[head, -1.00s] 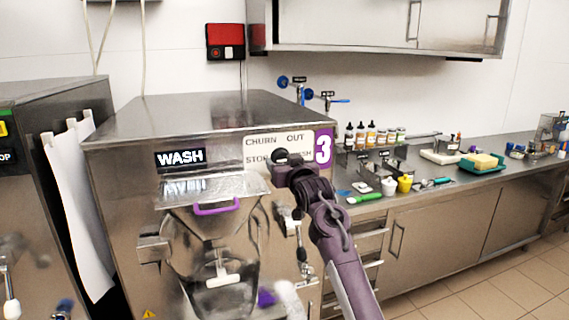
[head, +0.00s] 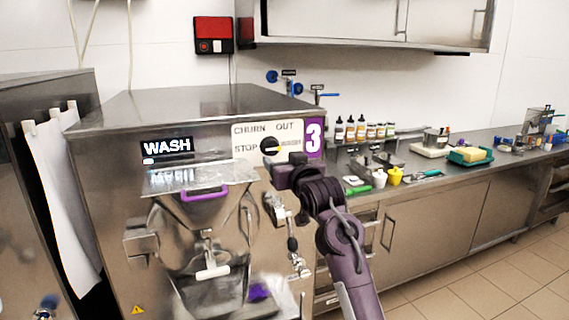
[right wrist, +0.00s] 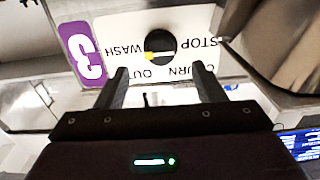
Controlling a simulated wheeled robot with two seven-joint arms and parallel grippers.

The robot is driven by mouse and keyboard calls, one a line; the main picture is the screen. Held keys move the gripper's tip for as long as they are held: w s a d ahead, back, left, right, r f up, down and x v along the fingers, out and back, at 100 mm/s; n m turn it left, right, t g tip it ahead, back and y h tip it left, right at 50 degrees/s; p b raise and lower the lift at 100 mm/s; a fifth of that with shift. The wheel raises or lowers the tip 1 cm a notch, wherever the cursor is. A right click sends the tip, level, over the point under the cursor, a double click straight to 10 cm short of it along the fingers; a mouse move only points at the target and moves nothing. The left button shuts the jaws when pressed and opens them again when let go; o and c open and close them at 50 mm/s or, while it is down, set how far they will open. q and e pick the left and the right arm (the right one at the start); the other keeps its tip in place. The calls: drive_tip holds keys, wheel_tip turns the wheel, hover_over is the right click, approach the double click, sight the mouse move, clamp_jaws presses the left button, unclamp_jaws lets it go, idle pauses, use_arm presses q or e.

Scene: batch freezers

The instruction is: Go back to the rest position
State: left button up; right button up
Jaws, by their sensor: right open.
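My right gripper (head: 273,173) is open and empty, just below and in front of the black selector knob (head: 270,146) on the freezer's front panel. In the right wrist view its two fingers (right wrist: 162,76) stand apart, with the knob (right wrist: 160,45) beyond their tips and no visible contact. The knob's yellow mark points to the WASH label. The freezer's display (head: 167,147) reads WASH. My left gripper is not in view.
The freezer's purple-handled lid (head: 204,194) and steel front parts lie left of my right arm. Tiled floor (head: 490,285) is open at lower right.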

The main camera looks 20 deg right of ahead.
drive_tip(key=s+a+f+g, duration=0.1)
drive_tip(key=s+f+g, duration=0.1)
drive_tip(key=s+f, duration=0.45)
drive_tip(key=s+f+g, duration=0.3)
drive_tip(key=f, duration=0.7)
drive_tip(key=s+a+f+g, duration=0.1)
drive_tip(key=s+f+g, duration=0.1)
drive_tip(key=s+f, duration=0.45)
drive_tip(key=s+a+f+n+g, duration=0.1)
drive_tip(key=s+f+g, duration=0.4)
drive_tip(key=s, duration=0.7)
drive_tip(key=s+a+f+n+g, duration=0.1)
drive_tip(key=s+f+g, duration=0.2)
drive_tip(key=s+f, duration=0.75)
wheel_tip(320, 180, down, 25)
drive_tip(key=s, duration=0.3)
drive_tip(key=s+d+f+g, duration=0.1)
drive_tip(key=s+d+f, duration=0.1)
drive_tip(key=s+f, duration=0.8)
drive_tip(key=s+d+f+g, duration=0.1)
drive_tip(key=s+f, duration=0.9)
drive_tip(key=shift+s+d+f+h, duration=0.25)
drive_tip(key=shift+d+f+h, duration=0.05)
drive_tip(key=shift+d, duration=0.05)
